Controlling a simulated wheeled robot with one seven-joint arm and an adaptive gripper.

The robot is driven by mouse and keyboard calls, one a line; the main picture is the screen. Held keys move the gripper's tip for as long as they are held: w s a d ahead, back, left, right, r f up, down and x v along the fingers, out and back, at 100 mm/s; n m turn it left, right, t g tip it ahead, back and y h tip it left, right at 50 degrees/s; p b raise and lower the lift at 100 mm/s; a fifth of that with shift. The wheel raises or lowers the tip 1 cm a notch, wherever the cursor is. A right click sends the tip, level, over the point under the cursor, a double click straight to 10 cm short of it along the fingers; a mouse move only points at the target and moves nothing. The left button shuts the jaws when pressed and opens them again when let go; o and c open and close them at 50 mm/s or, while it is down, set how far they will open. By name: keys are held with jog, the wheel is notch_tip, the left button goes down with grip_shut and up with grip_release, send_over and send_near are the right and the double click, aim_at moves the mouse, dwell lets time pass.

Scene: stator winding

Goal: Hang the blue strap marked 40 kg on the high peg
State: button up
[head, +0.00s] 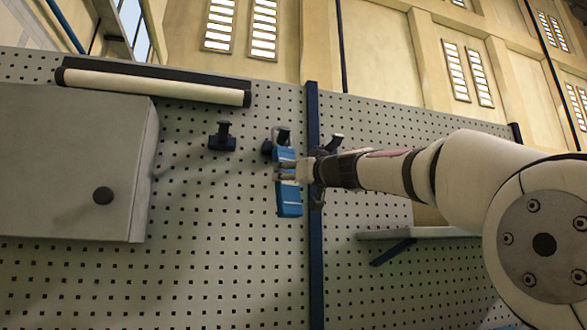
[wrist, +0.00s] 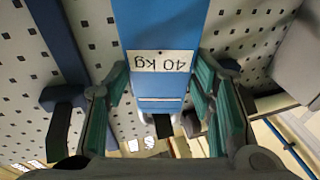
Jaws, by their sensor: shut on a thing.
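The blue strap (head: 290,205) hangs upright in front of the pegboard in the head view. In the wrist view the strap (wrist: 165,25) shows a white label reading 40 kg, upside down. My gripper (head: 290,172) is shut on the strap from the right; in the wrist view my gripper's green-padded fingers (wrist: 158,85) lie on either side of it. A dark peg (head: 283,137) stands right at the strap's top end. I cannot tell whether the strap is around that peg or only in front of it.
Another dark peg (head: 222,137) is on the board to the left, with nothing on it. A grey cabinet (head: 70,165) and a white tube lamp (head: 150,85) are further left. A blue upright (head: 314,250) runs just right of the strap. A shelf (head: 420,233) is at lower right.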

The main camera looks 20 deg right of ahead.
aim_at(294, 185)
jog(key=shift+w+f, duration=0.3)
jog(key=shift+w, duration=0.5)
jog(key=shift+w+f, duration=0.3)
jog(key=shift+w, duration=0.5)
jog(key=shift+f, duration=0.1)
jog(key=shift+w+f+b, duration=0.1)
jog(key=shift+f+b, duration=0.15)
jog(key=shift+b, duration=0.65)
jog(key=o, duration=1.6)
jog(key=shift+f, duration=0.1)
jog(key=shift+d, duration=0.1)
jog(key=v, duration=1.2)
